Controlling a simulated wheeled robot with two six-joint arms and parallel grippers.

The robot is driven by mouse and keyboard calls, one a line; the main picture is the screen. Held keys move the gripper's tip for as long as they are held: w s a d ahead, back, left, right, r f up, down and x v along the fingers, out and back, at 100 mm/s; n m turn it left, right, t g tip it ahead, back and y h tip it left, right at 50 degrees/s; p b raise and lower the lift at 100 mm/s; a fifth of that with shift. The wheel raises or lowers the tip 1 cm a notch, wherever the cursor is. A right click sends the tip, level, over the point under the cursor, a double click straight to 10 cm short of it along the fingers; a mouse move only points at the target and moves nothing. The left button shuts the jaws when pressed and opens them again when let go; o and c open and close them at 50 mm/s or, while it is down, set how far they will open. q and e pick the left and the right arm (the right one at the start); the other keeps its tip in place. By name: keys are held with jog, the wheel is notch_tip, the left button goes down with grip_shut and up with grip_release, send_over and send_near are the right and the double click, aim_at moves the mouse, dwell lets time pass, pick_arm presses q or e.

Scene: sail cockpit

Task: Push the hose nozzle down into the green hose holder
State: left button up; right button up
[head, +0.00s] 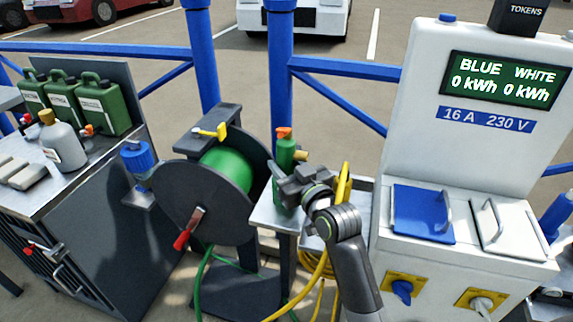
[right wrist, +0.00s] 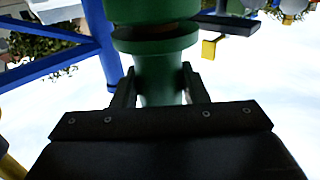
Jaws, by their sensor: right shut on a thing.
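A green hose nozzle (head: 285,153) with an orange tip stands upright above a small grey metal stand, right of the hose reel. My right gripper (head: 281,180) is shut around its body from the right. In the right wrist view the green body (right wrist: 160,80) stands between the two fingers of my right gripper (right wrist: 158,85). A wider green part with a dark band shows at the top of that view; I cannot tell whether it belongs to the nozzle or the holder. The gripper hides much of the lower part in the head view. My left gripper is not in view.
A dark reel (head: 200,205) with green hose stands just left of the stand (head: 262,212). Coiled yellow cable (head: 312,264) hangs close to my right arm. A white power pedestal (head: 425,150) stands at right. Blue railing posts (head: 281,75) rise behind.

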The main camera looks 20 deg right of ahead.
jog(key=shift+f+b, duration=0.4)
jog(key=shift+f, duration=0.1)
jog(key=o, duration=1)
jog(key=shift+p+v, duration=0.45)
jog(key=shift+v, duration=2.4)
jog(key=v, duration=0.5)
jog(key=shift+s+p, duration=0.15)
jog(key=shift+p, duration=0.2)
